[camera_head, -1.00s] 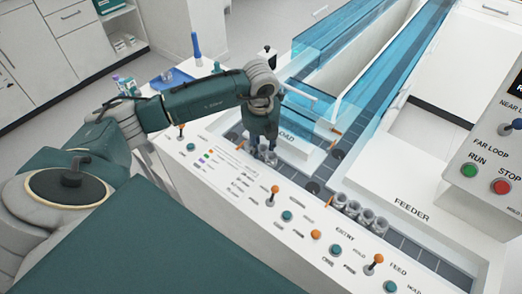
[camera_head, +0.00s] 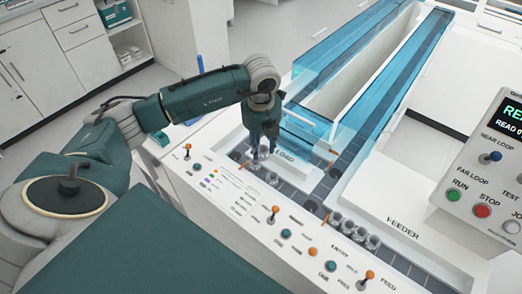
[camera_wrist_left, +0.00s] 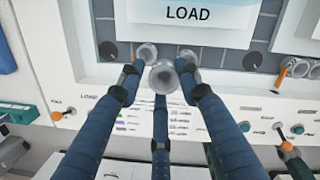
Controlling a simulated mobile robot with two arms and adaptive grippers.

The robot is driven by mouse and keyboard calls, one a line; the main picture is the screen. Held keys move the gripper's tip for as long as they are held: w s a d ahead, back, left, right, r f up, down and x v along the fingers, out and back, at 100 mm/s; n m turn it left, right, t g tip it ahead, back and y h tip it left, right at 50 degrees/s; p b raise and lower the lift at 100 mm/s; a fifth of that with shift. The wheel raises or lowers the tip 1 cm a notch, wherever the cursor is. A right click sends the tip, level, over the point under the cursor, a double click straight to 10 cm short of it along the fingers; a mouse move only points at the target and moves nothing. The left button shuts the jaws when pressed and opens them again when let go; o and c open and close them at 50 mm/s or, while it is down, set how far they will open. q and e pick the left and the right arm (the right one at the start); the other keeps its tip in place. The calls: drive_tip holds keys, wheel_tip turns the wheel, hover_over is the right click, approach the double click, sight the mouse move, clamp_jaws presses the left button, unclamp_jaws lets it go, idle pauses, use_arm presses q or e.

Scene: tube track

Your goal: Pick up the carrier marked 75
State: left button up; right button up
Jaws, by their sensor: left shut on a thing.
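My left gripper (camera_head: 263,146) is over the dark track beside the LOAD panel (camera_head: 284,156). In the left wrist view its blue fingers are shut on a grey, cup-shaped carrier (camera_wrist_left: 163,77). Two other grey carriers (camera_wrist_left: 147,52) (camera_wrist_left: 188,59) stand close behind it on the track. In the head view grey carriers (camera_head: 271,178) show just below the gripper. No number can be read on any carrier, so I cannot tell which is marked 75. My right gripper is not in view.
Several more carriers stand in a row (camera_head: 347,228) near FEEDER. The front panel (camera_head: 240,200) has orange-topped levers and buttons. Clear blue guards (camera_head: 385,80) rise along the track behind. A control box with a screen (camera_head: 510,122) stands at right.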

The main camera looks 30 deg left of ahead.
use_arm(q)
wheel_tip(320, 180, up, 15)
drive_tip(key=p, duration=0.7)
drive_tip(key=shift+f+p, duration=0.15)
drive_tip(key=shift+p, duration=0.15)
drive_tip(key=shift+d, duration=0.1)
